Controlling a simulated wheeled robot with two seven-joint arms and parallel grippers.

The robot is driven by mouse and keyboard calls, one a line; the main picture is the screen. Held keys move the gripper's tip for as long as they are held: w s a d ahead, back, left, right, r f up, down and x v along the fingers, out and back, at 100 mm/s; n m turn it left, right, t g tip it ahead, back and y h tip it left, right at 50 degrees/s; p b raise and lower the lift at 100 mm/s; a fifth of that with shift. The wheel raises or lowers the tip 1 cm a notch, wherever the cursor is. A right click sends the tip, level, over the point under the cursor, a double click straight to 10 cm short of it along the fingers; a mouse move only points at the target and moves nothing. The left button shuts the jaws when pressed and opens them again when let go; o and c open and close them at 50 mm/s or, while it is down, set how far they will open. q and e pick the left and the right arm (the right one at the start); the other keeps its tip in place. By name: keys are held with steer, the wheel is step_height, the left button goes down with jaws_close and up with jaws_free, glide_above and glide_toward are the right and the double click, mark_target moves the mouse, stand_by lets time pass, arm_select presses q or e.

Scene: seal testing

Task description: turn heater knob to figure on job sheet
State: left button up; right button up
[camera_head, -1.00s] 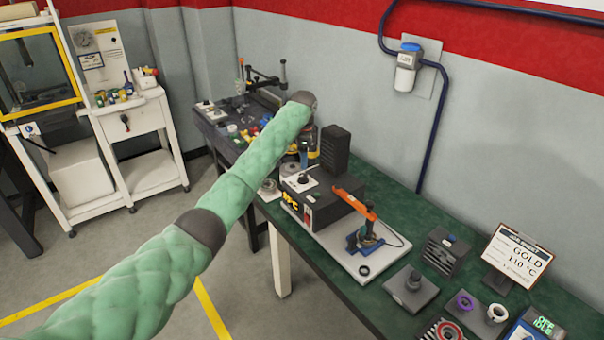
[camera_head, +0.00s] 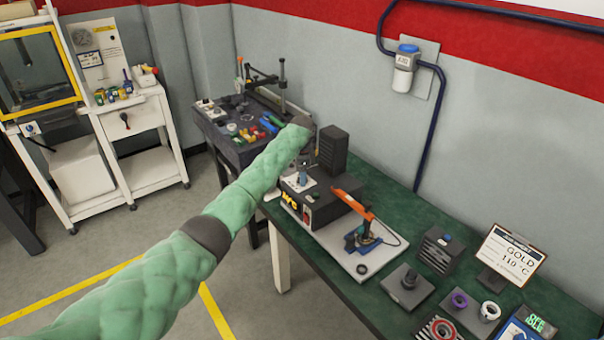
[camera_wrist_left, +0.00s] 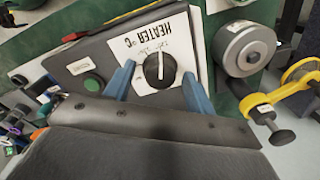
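The heater knob (camera_wrist_left: 160,69) is black and round with a pale pointer line, on a white panel (camera_wrist_left: 201,38) marked "HEATER °C" in the left wrist view. My left gripper (camera_wrist_left: 157,80) is open, with one blue finger on each side of the knob and visible gaps between. In the head view the left gripper (camera_head: 303,169) is above the dark heater box (camera_head: 323,204), and the knob is hard to make out there. The job sheet (camera_head: 513,256) reads "GOLD 110 °C". My right gripper is out of view.
An orange-handled tool (camera_head: 355,203) stands on the light base plate (camera_head: 334,250) beside the heater box. A tall black block (camera_head: 333,149) rises behind the box. A green button (camera_wrist_left: 93,84) is left of the knob in the wrist view, and a grey cylinder (camera_wrist_left: 247,48) is right.

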arm_select(q)
steer(key=c, duration=0.9)
